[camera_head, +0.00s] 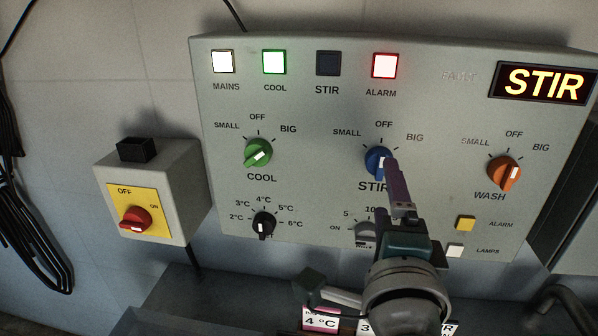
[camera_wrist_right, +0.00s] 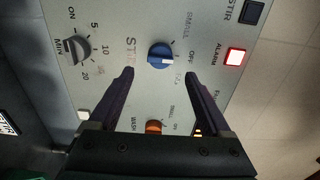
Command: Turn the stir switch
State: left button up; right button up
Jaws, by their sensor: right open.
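The stir switch is a blue round knob (camera_head: 374,161) with a white mark, in the middle of the grey control panel (camera_head: 320,190), under the labels SMALL, OFF and BIG. My right gripper (camera_head: 389,162) reaches up to it from below and partly covers it. In the right wrist view, the blue knob (camera_wrist_right: 160,55) shows just beyond the gap between the two open fingertips (camera_wrist_right: 159,76). Neither finger visibly touches it. Which label its mark points to is unclear. My left gripper is not in view.
The green COOL knob (camera_head: 258,153) and orange WASH knob (camera_head: 504,171) flank the stir knob. A timer dial (camera_head: 366,230) sits below, partly behind my gripper. The STIR lamp (camera_head: 328,63) is dark; the ALARM lamp (camera_head: 384,65) glows red. A red-switch box (camera_head: 184,165) is at left.

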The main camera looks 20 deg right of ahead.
jog(key=shift+v, duration=1.5)
